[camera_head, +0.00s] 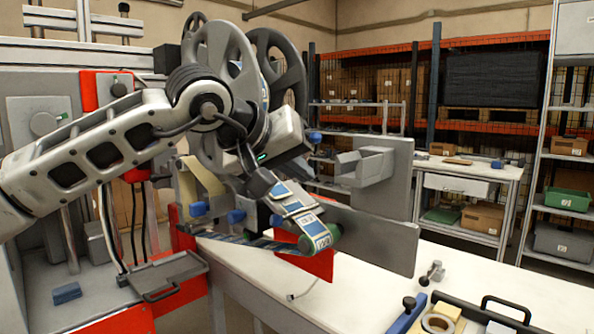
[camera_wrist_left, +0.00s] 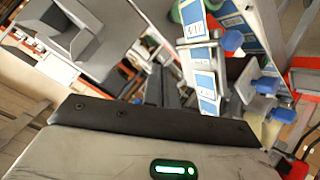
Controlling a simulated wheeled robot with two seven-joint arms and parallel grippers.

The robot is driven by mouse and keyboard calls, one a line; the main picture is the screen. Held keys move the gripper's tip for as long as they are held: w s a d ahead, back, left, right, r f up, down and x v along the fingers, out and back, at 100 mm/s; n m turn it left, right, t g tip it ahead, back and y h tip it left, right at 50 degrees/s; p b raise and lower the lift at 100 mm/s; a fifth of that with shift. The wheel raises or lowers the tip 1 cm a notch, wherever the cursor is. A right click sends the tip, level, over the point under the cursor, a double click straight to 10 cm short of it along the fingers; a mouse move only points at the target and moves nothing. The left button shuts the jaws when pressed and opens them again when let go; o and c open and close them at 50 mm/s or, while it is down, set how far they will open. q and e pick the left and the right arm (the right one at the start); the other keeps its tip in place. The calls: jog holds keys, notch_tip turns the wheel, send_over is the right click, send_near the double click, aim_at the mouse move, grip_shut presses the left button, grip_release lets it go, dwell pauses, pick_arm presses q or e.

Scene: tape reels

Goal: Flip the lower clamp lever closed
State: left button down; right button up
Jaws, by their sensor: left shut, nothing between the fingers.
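Clamp levers with blue tips sit on the grey machine plate (camera_head: 375,240). One blue tip (camera_head: 236,216) shows below my left gripper in the head view, and another blue tip (camera_head: 198,208) is further left. I cannot tell which belongs to the lower clamp lever, or whether it is open. The left wrist view shows blue-tipped levers, one upper (camera_wrist_left: 231,40) and one lower (camera_wrist_left: 267,85), right of my fingers. My left gripper (camera_head: 270,192) points down beside the labelled film strip (camera_head: 296,208), its fingers shut and empty. My right gripper is not in view.
Large grey reels (camera_head: 225,60) stand behind my left arm. The strip runs around a green-edged roller (camera_head: 322,238). A grey bracket (camera_head: 365,165) rises at right. The white tabletop (camera_head: 440,300) holds a tape roll (camera_head: 438,323) at front; its middle is mostly clear.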

pick_arm(q)
jog(key=shift+w+d, duration=0.3)
jog(key=shift+w, duration=0.1)
jog(key=v, duration=1.6)
